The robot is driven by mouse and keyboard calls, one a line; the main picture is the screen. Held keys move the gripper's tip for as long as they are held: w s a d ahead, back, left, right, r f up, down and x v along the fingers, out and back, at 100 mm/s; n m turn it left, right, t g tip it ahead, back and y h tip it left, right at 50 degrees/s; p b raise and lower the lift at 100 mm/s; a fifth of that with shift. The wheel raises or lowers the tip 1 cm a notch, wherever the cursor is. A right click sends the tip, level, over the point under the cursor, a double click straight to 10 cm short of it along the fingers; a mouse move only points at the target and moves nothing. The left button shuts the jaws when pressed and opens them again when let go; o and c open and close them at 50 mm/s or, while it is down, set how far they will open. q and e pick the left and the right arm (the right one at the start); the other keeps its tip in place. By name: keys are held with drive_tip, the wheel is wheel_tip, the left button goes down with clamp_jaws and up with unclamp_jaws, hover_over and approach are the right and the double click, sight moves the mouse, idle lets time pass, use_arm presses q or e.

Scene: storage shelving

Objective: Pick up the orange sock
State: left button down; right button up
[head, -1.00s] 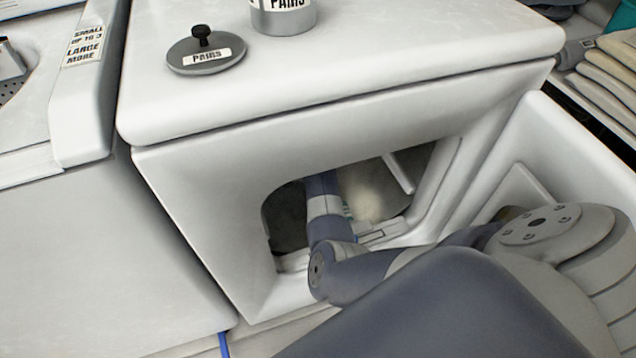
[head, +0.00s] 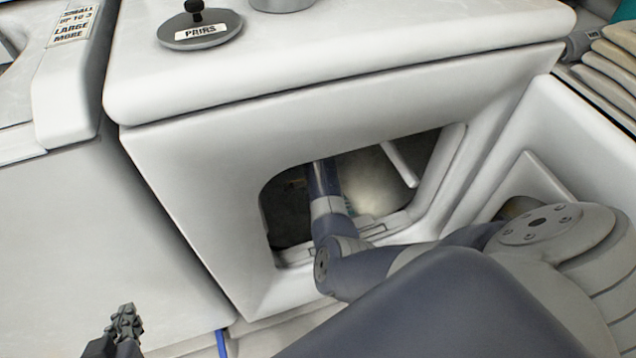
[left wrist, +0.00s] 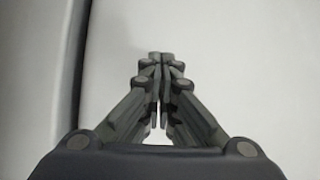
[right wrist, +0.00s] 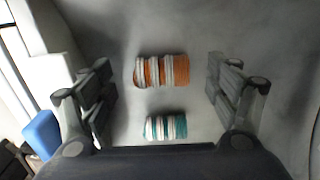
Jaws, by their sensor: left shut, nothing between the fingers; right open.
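In the right wrist view, the orange sock (right wrist: 162,71), a rolled bundle with white and grey stripes, lies on the grey floor of the machine's drum. My right gripper (right wrist: 163,85) is open, its fingers wide apart to either side of the sock and not touching it. In the head view my right arm reaches through the machine's door opening and its gripper is hidden inside. My left gripper (head: 127,318) is at the lower left of the head view, in front of the white machine. It also shows in the left wrist view (left wrist: 160,60), shut and empty.
A teal and white striped sock (right wrist: 166,127) lies nearer than the orange one, between the fingers' sides. A grey lid marked PAIRS (head: 200,30) sits on top. A white machine (head: 90,230) stands left.

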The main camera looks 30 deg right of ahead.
drive_tip(key=shift+f, duration=0.25)
use_arm(q)
drive_tip(key=shift+w+d+r+t, duration=0.2)
drive_tip(key=shift+w+r+t, duration=0.2)
drive_tip(key=shift+w+r, duration=0.1)
use_arm(e)
drive_tip(key=shift+c, duration=0.3)
drive_tip(key=c, duration=0.9)
use_arm(q)
drive_tip(key=shift+s+f, duration=0.1)
drive_tip(key=shift+s, duration=0.05)
use_arm(e)
drive_tip(key=shift+r, duration=0.15)
